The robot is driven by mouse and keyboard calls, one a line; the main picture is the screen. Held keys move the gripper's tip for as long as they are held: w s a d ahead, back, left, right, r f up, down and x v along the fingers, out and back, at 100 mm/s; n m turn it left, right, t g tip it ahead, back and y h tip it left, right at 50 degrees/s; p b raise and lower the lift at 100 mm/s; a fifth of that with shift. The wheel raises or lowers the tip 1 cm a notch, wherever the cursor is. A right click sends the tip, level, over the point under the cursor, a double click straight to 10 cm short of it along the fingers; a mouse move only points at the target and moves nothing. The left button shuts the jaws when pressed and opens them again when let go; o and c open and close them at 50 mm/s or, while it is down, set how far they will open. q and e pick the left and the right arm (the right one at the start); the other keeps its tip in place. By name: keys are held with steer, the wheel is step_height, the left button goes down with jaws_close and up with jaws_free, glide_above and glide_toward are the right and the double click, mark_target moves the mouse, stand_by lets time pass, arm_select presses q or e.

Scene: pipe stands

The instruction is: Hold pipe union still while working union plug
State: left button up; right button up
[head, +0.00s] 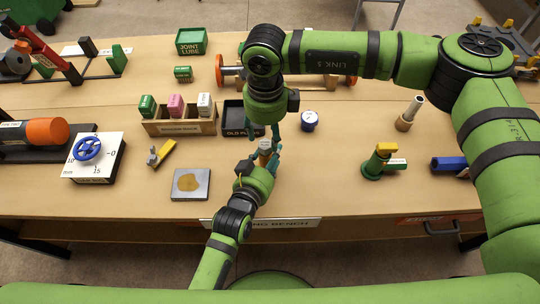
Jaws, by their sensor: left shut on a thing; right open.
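The pipe union (265,146) is a small grey and brownish fitting near the middle front of the bench in the head view. My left gripper (262,160) reaches up from the bottom and is shut on it. The plug cannot be told apart from the union at this size. My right gripper (276,136) comes down from above, just behind and slightly right of the union. Its teal fingers are open, and whether they touch the fitting cannot be told. The fingers of both grippers partly hide the union.
A black tray (232,107) marked "OLD PL..." lies just behind left, partly hidden. A wooden rack (180,127) holds three blocks. A metal plate (176,197) with a brown patch lies front left. The bench right of the union is fairly clear.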

mark_target(265, 143)
steer(key=shift+a, duration=0.25)
steer(key=shift+f, duration=0.15)
steer(key=shift+s+d+f, duration=0.1)
steer(key=shift+d+f, duration=0.05)
steer(key=shift+f, duration=1.9)
